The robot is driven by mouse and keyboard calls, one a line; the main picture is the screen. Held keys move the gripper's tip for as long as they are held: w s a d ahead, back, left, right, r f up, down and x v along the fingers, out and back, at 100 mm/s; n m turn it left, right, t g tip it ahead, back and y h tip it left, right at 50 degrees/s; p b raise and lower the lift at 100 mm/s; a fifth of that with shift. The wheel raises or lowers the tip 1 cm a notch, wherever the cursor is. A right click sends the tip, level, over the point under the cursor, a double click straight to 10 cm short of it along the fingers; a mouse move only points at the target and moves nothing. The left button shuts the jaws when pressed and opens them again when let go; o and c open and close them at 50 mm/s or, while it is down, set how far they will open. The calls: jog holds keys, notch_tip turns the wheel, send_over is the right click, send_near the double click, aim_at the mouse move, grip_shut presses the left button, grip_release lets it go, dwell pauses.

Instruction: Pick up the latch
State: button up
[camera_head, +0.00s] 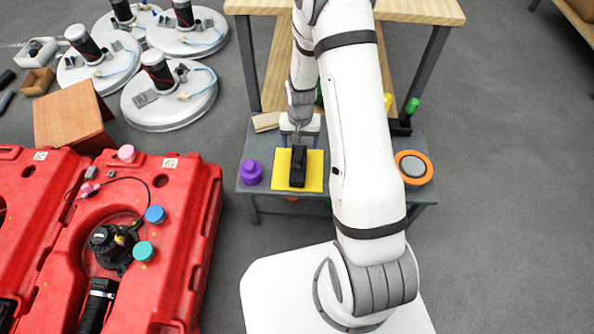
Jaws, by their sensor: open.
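The latch appears to be the small black part (298,167) lying lengthwise on a yellow mat (314,182) on the low grey table (419,192). My gripper (300,142) points down at the far end of the black part, over the mat's back edge. Its fingers are apart. I cannot tell from this view whether they are beside the part or still above it. My white arm covers the table to the right of the mat.
A purple knob (251,172) stands left of the mat. An orange and grey disc (413,167) lies at the table's right end. A wooden bench (420,10) rises behind. Red tanks (190,215) stand at left. White round lids (170,105) lie on the floor.

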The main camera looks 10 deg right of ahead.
aim_at(298, 159)
notch_tip(298, 159, down, 5)
jog(key=shift+f+b, duration=0.1)
jog(key=shift+b, duration=0.45)
jog(key=f, duration=0.1)
jog(key=f+b, duration=0.1)
jog(key=f, duration=0.1)
jog(key=f+b, duration=0.1)
jog(key=f, duration=0.1)
jog(key=shift+s+a+f, duration=0.15)
jog(key=shift+a, duration=0.15)
jog(key=c, duration=1.2)
